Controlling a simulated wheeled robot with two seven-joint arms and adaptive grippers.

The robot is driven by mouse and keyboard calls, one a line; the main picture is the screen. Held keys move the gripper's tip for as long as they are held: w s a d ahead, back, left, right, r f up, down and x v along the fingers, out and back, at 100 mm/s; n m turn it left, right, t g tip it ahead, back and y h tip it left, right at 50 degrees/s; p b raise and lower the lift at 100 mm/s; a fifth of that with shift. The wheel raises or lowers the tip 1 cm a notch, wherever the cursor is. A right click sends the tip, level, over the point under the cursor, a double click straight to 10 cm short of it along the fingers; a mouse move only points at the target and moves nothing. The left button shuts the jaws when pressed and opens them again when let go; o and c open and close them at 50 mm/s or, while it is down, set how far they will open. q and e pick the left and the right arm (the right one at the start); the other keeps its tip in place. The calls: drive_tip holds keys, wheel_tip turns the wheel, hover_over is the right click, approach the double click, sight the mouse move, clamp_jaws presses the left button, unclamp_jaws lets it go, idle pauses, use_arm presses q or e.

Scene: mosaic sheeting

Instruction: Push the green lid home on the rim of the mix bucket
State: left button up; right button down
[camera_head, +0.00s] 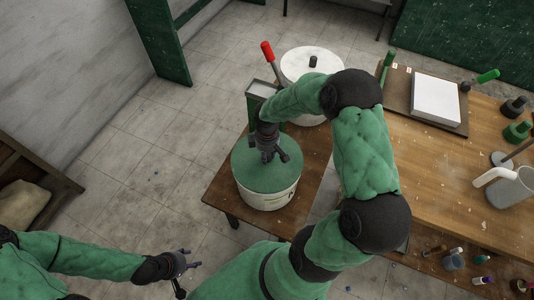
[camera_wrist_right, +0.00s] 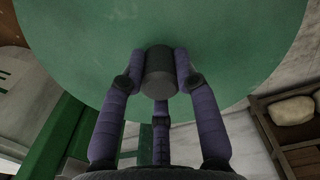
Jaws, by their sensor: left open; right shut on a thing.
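The white mix bucket (camera_head: 268,196) stands on a wooden table with the green lid (camera_head: 250,158) on top of it. From here I cannot tell whether the lid is fully seated on the rim. My right gripper (camera_head: 268,156) is over the lid's middle, shut on its dark round knob (camera_wrist_right: 158,73). The lid fills the upper part of the right wrist view (camera_wrist_right: 228,50). My left gripper (camera_head: 190,266) is open and empty, low at the front left, well away from the bucket.
A white round-topped container (camera_head: 312,62) and a red-handled lever (camera_head: 268,52) stand behind the bucket. Tiled floor lies clear to the left.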

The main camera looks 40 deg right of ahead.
drive_tip(key=shift+f, duration=0.35)
drive_tip(key=c, duration=0.8)
unclamp_jaws()
drive_tip(key=shift+c, duration=0.2)
wheel_tip(320, 180, up, 12)
drive_tip(key=shift+s+f, duration=0.1)
